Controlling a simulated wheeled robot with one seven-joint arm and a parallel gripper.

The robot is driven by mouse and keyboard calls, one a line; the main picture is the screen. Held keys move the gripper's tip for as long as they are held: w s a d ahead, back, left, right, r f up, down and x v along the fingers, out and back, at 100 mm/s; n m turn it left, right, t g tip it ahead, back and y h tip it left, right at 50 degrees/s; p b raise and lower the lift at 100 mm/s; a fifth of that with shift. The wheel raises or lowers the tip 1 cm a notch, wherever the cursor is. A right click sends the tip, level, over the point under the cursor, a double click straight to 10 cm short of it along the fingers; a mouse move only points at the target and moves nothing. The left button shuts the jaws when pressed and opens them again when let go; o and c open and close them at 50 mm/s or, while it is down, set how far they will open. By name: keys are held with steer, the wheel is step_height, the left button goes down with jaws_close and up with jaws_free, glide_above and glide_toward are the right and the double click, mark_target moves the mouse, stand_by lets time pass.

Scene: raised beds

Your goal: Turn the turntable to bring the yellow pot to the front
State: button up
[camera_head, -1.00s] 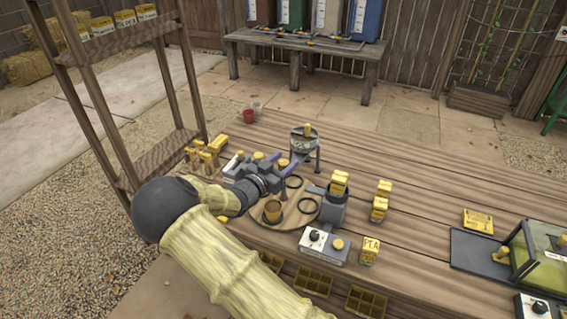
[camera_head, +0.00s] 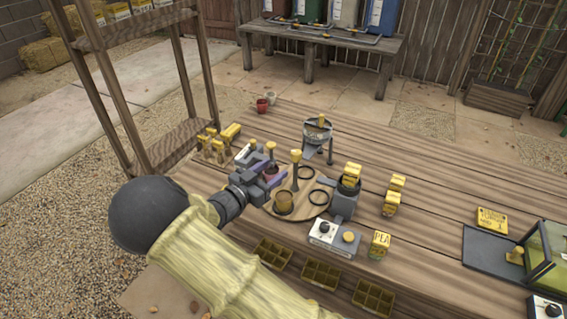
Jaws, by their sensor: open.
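The turntable (camera_head: 300,213) is a round wooden disc on the bench. A yellow-brown pot (camera_head: 284,203) stands on its near left part. Two dark rings, one nearer (camera_head: 319,197) and one farther (camera_head: 306,172), lie on its right side. A post with a yellow knob (camera_head: 296,156) rises near its far side. My gripper (camera_head: 271,172), with purple fingers, is open over the turntable's far left edge, just behind the yellow-brown pot. A reddish pot (camera_head: 270,173) shows partly hidden between the fingers; I cannot tell whether they touch it.
A grey machine with yellow packets (camera_head: 343,204) stands close to the turntable's right edge. A control box with a dial (camera_head: 334,238) is at the front right. A funnel on legs (camera_head: 318,135) stands behind.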

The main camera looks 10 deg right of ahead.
steer(key=v, duration=0.6)
steer(key=shift+s+a, duration=0.2)
steer(key=w+d+r+n+g+y+p, duration=0.25)
steer(key=d+n+y+p, duration=0.3)
steer(key=y, duration=0.55)
steer(key=s+d+r+n+g+y+p, duration=0.1)
steer(key=s+d+r+g, duration=0.1)
steer(key=s, duration=0.5)
steer(key=s+d+r+n+g+y+p, duration=0.1)
steer(key=s+d+r+n+g, duration=0.1)
steer(key=s, duration=0.4)
steer(key=s+d+r+n+g+y+p, duration=0.1)
steer(key=s+d+r+g, duration=0.1)
steer(key=s+d, duration=0.2)
steer(key=s, duration=0.3)
steer(key=shift+s+n, duration=0.35)
steer(key=shift+d+r, duration=0.1)
steer(key=shift+d, duration=0.05)
steer(key=shift+c, duration=0.4)
